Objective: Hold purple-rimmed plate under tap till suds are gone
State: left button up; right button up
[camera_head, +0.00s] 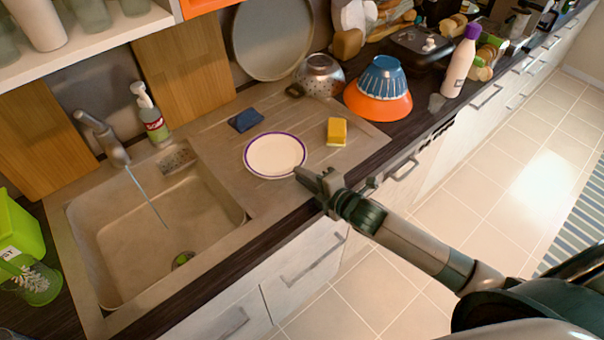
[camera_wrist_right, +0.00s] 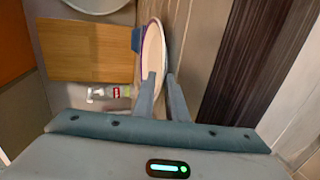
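My right gripper (camera_head: 306,176) is at the plate's near right edge. In the right wrist view, the gripper's two fingers (camera_wrist_right: 163,98) are apart, with the plate (camera_wrist_right: 153,52) seen nearly edge-on just beyond and between their tips. I see no firm grip on it. The tap (camera_head: 110,143) stands at the sink's back left, and a thin stream of water runs from it into the basin (camera_head: 120,225). My left gripper is not in view.
A blue sponge (camera_head: 245,120) and a yellow sponge (camera_head: 337,131) lie beside the plate. A soap bottle (camera_head: 151,116) stands behind the sink. An orange bowl (camera_head: 378,106), a colander (camera_head: 318,75) and a white bottle (camera_head: 460,66) stand farther right. A green container (camera_head: 17,233) is at left.

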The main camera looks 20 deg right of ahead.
jog(key=shift+p+v, duration=0.7)
jog(key=shift+v, duration=0.5)
jog(key=o, duration=0.6)
jog(key=shift+s+d, duration=0.1)
jog(key=shift+s, duration=0.05)
jog(key=shift+s+d+p, duration=0.3)
jog(key=shift+s+d, duration=0.1)
jog(key=shift+s, duration=0.7)
jog(key=shift+s+d+p, duration=0.3)
jog(key=shift+s+d, duration=0.05)
jog(key=shift+s, duration=0.75)
jog(key=shift+s+d+p, duration=0.3)
jog(key=shift+s+d, duration=0.1)
jog(key=shift+s, duration=0.75)
jog(key=shift+s, duration=0.15)
